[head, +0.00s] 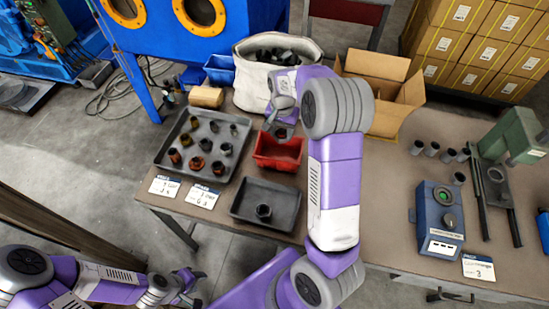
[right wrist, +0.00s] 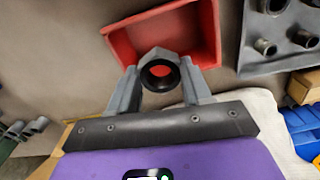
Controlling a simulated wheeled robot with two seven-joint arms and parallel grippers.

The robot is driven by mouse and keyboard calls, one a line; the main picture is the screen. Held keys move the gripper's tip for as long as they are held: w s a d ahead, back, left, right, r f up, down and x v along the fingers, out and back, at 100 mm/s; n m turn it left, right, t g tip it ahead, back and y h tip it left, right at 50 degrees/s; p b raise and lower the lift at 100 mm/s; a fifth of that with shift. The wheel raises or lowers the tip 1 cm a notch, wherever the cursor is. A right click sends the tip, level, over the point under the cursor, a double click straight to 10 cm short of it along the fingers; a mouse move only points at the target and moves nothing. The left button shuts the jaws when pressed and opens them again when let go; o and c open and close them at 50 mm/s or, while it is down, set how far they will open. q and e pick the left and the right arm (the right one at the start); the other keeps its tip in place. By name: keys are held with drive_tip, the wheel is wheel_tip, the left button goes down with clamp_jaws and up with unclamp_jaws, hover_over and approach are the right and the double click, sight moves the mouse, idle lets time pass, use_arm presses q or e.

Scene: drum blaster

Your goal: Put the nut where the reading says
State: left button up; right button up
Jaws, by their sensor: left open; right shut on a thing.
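My right gripper (head: 284,128) is shut on a dark nut (right wrist: 160,73), seen end-on between the fingertips in the right wrist view. It holds the nut over the red bin (head: 278,152); the bin's red floor shows through the nut's hole, and the bin also fills the top of the right wrist view (right wrist: 207,30). I cannot tell how high the nut is above it. A blue device (head: 428,205) with a round dial stands at the right; its reading is too small to make out. My left gripper (head: 192,287) is open and empty, low at the left, off the table.
A large grey tray (head: 172,150) holds several fittings. A smaller dark tray (head: 240,208) holds one nut. Cards (head: 203,195) lie at the front edge; another card (head: 478,267) lies by the device. A white sack (head: 247,85) and open carton (head: 395,110) stand behind.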

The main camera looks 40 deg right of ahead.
wheel_tip(320, 180, down, 3)
drive_tip(key=w+b, duration=0.1)
drive_tip(key=b, duration=0.4)
approach(279, 153)
drive_tip(key=f, duration=0.2)
drive_tip(key=s+a+f, duration=0.1)
drive_tip(key=s+f, duration=0.1)
drive_tip(key=f, duration=0.1)
drive_tip(key=shift+a+f, duration=0.3)
use_arm(q)
drive_tip(key=f, duration=0.3)
drive_tip(key=w+f, duration=0.1)
drive_tip(key=f, duration=0.1)
drive_tip(key=shift+f+p, duration=0.2)
drive_tip(key=shift+p, duration=0.1)
use_arm(e)
drive_tip(key=shift+r, duration=0.15)
drive_tip(key=shift+f, duration=0.4)
use_arm(q)
drive_tip(key=shift+f, duration=0.2)
use_arm(e)
drive_tip(key=o, duration=1.3)
drive_tip(key=shift+r, duration=0.6)
use_arm(q)
wheel_tip(279, 153, up, 4)
drive_tip(key=p, duration=0.3)
drive_tip(key=shift+f, duration=0.15)
use_arm(e)
wheel_tip(279, 153, up, 12)
drive_tip(key=shift+f, duration=0.2)
